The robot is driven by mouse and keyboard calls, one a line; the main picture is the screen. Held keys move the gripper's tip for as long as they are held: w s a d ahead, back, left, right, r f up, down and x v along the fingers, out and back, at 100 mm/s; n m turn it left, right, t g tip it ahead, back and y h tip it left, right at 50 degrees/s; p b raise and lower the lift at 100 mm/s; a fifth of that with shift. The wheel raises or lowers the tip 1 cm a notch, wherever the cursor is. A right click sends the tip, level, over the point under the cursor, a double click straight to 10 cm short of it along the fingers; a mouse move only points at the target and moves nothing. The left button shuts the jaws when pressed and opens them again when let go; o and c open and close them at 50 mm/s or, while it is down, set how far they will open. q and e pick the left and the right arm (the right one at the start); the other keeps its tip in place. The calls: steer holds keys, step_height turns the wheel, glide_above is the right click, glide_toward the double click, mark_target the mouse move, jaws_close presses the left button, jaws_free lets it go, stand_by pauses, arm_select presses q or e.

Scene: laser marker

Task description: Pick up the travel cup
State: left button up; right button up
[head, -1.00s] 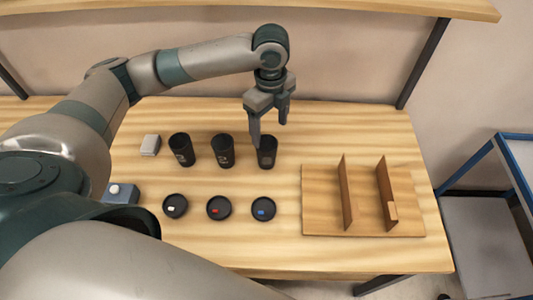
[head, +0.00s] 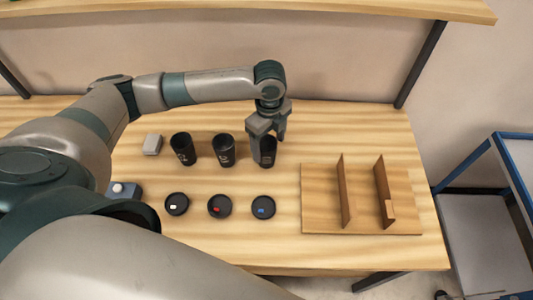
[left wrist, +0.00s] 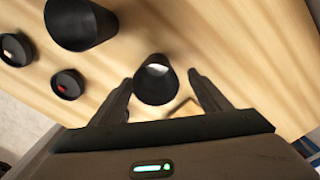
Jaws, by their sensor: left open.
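Three black travel cups stand upright in a row on the wooden table: the left cup (head: 183,149), the middle cup (head: 224,150) and the right cup (head: 268,152). My left gripper (head: 264,150) points down at the right cup, with its fingers around the upper part of it and partly hiding it. In the left wrist view the right cup (left wrist: 156,82) lies between the two spread fingertips, with a gap on each side. The left gripper is open and holds nothing. My right gripper is not seen.
Three black lids with white (head: 176,204), red (head: 219,206) and blue (head: 263,207) marks lie in front of the cups. A wooden divider stand (head: 320,212) is to the right. A grey block (head: 152,145) and a blue button box (head: 124,190) are at left.

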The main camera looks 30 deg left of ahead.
arm_select(q)
steer(key=shift+s+a+f, duration=0.15)
steer(key=shift+f, duration=0.25)
step_height(320, 180, down, 3)
steer(key=shift+s+a+p, duration=0.15)
steer(key=shift+p, duration=0.6)
steer(key=shift+f, duration=0.35)
steer(key=c, duration=0.8)
